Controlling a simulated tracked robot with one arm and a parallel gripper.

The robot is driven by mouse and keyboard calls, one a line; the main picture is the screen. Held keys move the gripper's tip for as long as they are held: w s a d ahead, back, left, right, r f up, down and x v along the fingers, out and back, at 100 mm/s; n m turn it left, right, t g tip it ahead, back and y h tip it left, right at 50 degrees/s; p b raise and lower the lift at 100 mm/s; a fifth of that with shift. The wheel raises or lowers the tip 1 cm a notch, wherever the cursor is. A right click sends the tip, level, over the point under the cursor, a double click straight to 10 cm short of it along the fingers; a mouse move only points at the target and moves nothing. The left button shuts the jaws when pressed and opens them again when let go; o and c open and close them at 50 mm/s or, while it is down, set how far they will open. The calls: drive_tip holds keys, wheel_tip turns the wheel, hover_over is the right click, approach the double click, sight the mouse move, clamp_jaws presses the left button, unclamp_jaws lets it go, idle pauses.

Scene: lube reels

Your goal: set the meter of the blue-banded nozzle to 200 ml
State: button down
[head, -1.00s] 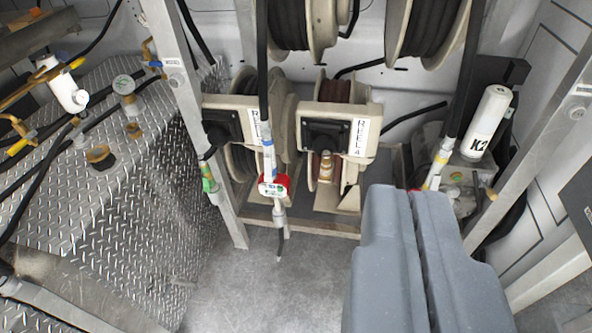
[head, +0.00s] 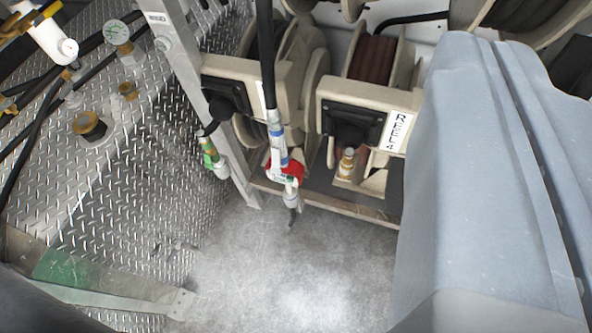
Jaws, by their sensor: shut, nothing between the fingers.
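The blue-banded nozzle (head: 278,133) hangs straight down on a black hose, in front of the reels and left of centre in the head view. Its red and white meter (head: 285,169) sits low on it, above the dark spout tip. The meter's reading is too small to make out. My gripper (head: 488,46) is large and grey at the right side of the view. Its two fingers are together and hold nothing. It is well to the right of the nozzle and not touching it.
A green-banded nozzle (head: 209,152) hangs to the left by a metal post (head: 190,85). Reel 4 (head: 372,60) stands behind with a brass fitting (head: 347,163). A diamond-plate tank (head: 130,190) fills the left. The grey floor (head: 300,270) in front is clear.

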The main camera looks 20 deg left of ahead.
drive_tip(key=shift+a, duration=0.15)
drive_tip(key=w+a+f+n+g+y+b, duration=0.1)
drive_tip(key=w+a+f, duration=0.4)
drive_tip(key=f, duration=0.5)
drive_tip(key=w+a+f+n+g+y+b, duration=0.1)
drive_tip(key=w+a+f+n, duration=0.1)
drive_tip(key=w+f, duration=0.6)
drive_tip(key=w+a+f+n+g+y+b, duration=0.1)
drive_tip(key=w+a+f, duration=0.3)
drive_tip(key=f, duration=0.8)
drive_tip(key=w+a+f+n+g+b, duration=0.1)
drive_tip(key=a+f, duration=0.2)
drive_tip(key=f, duration=0.7)
drive_tip(key=w+a+f+g+b, duration=0.1)
drive_tip(key=a+f, duration=0.2)
drive_tip(key=f, duration=0.6)
drive_tip(key=n+g+b, duration=0.1)
drive_tip(key=n, duration=0.1)
approach(290, 179)
drive_tip(key=s+a+f, duration=0.2)
drive_tip(key=s+f, duration=0.4)
drive_tip(key=shift+a+f, duration=0.3)
drive_tip(key=shift+f, duration=0.05)
drive_tip(key=shift+w, duration=0.15)
drive_tip(key=w, duration=0.8)
drive_tip(key=shift+w, duration=0.3)
drive_tip(key=shift+w+d, duration=0.1)
drive_tip(key=shift+w, duration=0.15)
